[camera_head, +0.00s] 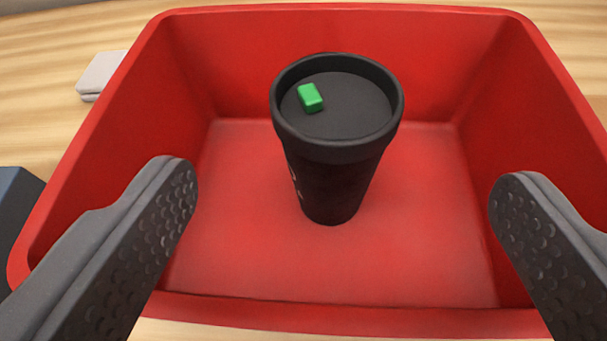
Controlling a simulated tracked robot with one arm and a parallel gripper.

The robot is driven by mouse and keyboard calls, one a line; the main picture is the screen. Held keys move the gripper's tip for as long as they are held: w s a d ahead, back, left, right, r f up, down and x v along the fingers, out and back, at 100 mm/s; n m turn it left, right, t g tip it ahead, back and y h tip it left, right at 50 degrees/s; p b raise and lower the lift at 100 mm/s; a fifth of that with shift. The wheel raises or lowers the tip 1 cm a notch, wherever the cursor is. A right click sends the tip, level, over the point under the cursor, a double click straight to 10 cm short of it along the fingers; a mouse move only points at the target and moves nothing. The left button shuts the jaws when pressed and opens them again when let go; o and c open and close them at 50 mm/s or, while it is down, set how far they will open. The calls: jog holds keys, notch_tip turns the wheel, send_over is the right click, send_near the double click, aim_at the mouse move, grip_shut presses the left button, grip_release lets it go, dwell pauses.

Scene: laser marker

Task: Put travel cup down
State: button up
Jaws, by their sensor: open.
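A black travel cup (334,175) with a small green piece (310,97) on its lid stands upright inside a red bin (335,322), on the bin's floor. My gripper (342,190) is wide open, with one dark dimpled finger at the left and one at the right of the picture. The cup is between the two fingers in the picture, with a clear gap on both sides; neither finger touches it. The cup's far side is hidden.
The bin stands on a light wooden table (60,50); its walls surround the cup. A small whitish object (100,76) lies outside the bin at the upper left. A dark blue-grey block (16,210) is at the left edge. The bin floor around the cup is clear.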

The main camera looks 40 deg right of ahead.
jog(key=shift+a, duration=0.1)
jog(key=shift+n+t+y, duration=0.4)
jog(key=shift+t+y, duration=0.3)
jog(key=shift+t, duration=0.1)
jog(key=w+a+r, duration=0.2)
jog(key=w+r, duration=0.1)
jog(key=w+a+r, duration=0.1)
jog(key=a+r, duration=0.1)
jog(key=shift+w+r, duration=0.2)
jog(key=w+a+r+n+t+y, duration=0.2)
jog(key=w+a+r+y, duration=0.1)
jog(key=a+r, duration=0.6)
jog(key=w+a+r+n+t+y, duration=0.2)
jog(key=a+r, duration=0.4)
jog(key=r, duration=0.5)
jog(key=s+a+r+n+y, duration=0.1)
jog(key=s+a+r, duration=0.15)
jog(key=r, duration=0.25)
jog(key=s+a+r+n+t+y, duration=0.1)
jog(key=a+r, duration=0.2)
jog(key=r, duration=0.3)
jog(key=s+a+r+n+y, duration=0.1)
jog(key=s+a+r, duration=0.15)
jog(key=r, duration=0.25)
jog(key=s+a+r+n+y, duration=0.1)
jog(key=s+a+r, duration=0.3)
jog(key=s+r, duration=0.8)
jog(key=shift+a+r+n+t, duration=0.35)
jog(key=shift+r+n, duration=0.2)
jog(key=shift+n, duration=0.35)
